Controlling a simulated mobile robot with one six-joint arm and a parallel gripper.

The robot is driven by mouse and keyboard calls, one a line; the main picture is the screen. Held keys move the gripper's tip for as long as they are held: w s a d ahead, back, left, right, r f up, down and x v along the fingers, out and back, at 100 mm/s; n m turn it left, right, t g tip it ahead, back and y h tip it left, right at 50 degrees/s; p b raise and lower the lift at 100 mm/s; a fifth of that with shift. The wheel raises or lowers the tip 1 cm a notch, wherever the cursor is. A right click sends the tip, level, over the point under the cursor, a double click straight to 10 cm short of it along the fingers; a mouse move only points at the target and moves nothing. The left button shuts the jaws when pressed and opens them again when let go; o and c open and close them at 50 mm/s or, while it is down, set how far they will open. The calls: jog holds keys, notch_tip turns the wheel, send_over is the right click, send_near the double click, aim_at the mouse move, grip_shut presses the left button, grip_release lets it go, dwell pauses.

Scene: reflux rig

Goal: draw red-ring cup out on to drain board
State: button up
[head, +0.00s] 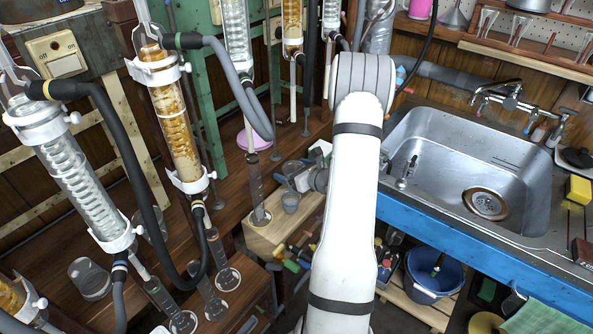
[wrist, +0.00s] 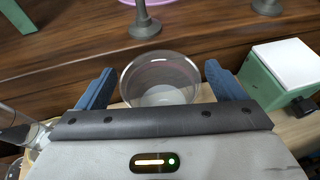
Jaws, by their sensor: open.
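A clear glass cup (wrist: 160,82) stands between the two blue fingers of my gripper (wrist: 158,86) in the wrist view. A faint reddish line shows in the cup; I cannot tell for sure that it is the red ring. The fingers are open, with a gap on both sides of the cup. In the head view, my gripper (head: 303,176) is partly hidden beside my arm, over the wooden ledge. A small bluish cup (head: 291,203) stands just below it there. The ridged steel surface (head: 572,228) right of the sink looks like the drain board.
A green box with a white top (wrist: 283,72) is close to the right finger. Stand bases (wrist: 145,27) are behind the cup. A measuring cylinder (head: 256,185) stands left of my gripper.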

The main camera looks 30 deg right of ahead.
jog(key=c, duration=1.1)
jog(key=shift+r, duration=0.35)
jog(key=shift+s, duration=0.1)
jog(key=shift+s+d+b, duration=0.1)
jog(key=shift+s+d, duration=0.4)
jog(key=shift+s, duration=0.9)
jog(key=shift+s+d+b, duration=0.1)
jog(key=shift+s+d, duration=0.4)
jog(key=shift+s, duration=0.9)
jog(key=shift+s+d+b, duration=0.1)
jog(key=shift+s+d, duration=0.4)
jog(key=shift+s, duration=0.9)
